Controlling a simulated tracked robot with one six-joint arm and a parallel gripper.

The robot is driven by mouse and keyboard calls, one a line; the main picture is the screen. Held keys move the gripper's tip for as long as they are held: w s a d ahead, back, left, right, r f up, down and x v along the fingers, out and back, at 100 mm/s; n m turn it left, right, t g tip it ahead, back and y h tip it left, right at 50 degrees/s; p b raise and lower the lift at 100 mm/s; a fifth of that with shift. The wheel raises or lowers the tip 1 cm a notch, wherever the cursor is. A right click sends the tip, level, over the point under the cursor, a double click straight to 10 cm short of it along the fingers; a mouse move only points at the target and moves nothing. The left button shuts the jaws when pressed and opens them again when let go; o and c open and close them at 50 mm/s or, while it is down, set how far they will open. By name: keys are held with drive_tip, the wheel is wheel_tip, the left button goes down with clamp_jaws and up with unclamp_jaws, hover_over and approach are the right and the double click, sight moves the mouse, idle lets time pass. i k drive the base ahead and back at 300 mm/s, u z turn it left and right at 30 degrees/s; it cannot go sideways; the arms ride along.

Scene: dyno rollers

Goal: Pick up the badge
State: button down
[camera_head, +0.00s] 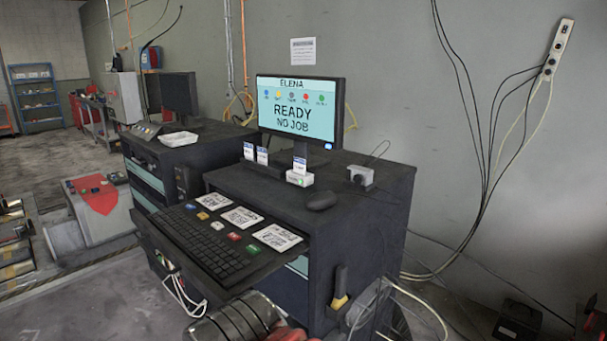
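Three small white cards with blue tops, which look like badges, stand upright on the dark cabinet top in front of the monitor. The left badge (249,151) and the middle badge (262,156) stand close together. The right badge (299,166) stands at a small white block (299,179); whether it is in or behind it I cannot tell. Their print is too small to read. The monitor (300,108) shows "ELENA" and "READY NO JOB". I cannot make out my gripper in this view.
A keyboard (205,243), printed cards (242,217) and colored buttons fill the pull-out shelf. A mouse (321,201) and a grey box (361,176) sit right of the badges. Cables (482,200) hang along the right wall. A white tray (178,139) lies on the left cabinet.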

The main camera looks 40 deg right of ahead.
sight(300, 164)
drive_tip(key=z, duration=1.9)
drive_tip(key=k, duration=0.75)
drive_tip(key=u, duration=0.4)
drive_tip(key=i, duration=0.8)
